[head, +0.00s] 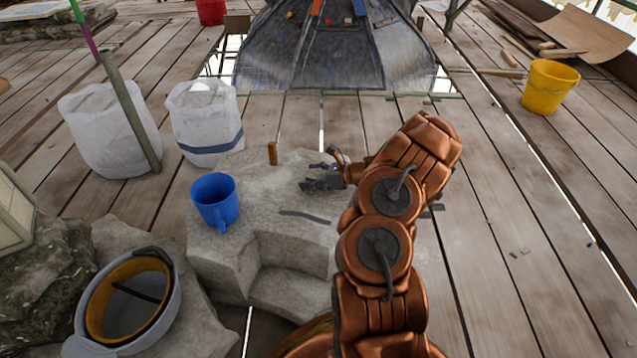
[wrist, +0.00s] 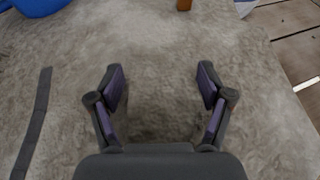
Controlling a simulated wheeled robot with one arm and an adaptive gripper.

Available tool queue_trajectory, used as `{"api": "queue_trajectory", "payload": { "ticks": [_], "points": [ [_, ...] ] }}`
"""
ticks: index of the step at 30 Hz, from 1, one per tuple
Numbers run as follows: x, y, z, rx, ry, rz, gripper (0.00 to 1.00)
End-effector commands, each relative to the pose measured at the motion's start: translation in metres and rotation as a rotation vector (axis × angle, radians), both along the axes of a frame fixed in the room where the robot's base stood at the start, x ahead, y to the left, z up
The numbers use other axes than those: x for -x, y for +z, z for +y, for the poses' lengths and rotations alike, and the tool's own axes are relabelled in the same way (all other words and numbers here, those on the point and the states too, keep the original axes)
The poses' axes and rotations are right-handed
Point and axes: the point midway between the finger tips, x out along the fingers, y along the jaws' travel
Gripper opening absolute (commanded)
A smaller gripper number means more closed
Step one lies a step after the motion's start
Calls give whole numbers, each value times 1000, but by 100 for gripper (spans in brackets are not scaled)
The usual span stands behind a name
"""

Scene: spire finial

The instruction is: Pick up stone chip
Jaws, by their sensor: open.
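My gripper (head: 321,181) is over the top of a pale grey stone block (head: 262,185). In the wrist view my gripper (wrist: 161,78) has its two fingers spread wide, with only rough stone surface and a darker shaded patch visible between them. I cannot make out a separate stone chip in either view; it may blend with the block or be hidden by my gripper. The block's top also fills most of the wrist view (wrist: 270,125).
On the block stand a blue mug (head: 215,203) and a small brown peg (head: 272,153); a dark flat strip (head: 305,216) lies there. White sacks (head: 204,122) stand behind. Planks at right are mostly clear.

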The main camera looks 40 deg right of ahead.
Motion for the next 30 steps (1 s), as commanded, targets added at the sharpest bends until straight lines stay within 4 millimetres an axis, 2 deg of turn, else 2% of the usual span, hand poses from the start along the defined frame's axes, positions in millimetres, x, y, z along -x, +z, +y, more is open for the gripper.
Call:
{"api": "queue_trajectory", "payload": {
  "ticks": [8, 27, 30],
  "points": [
    [-2, 0, 1, 0, -1, 0, 77],
    [-1, -1, 0, 1, -1, 1, 11],
    [-1, 0, 0, 1, -2, 0, 11]
  ]
}}
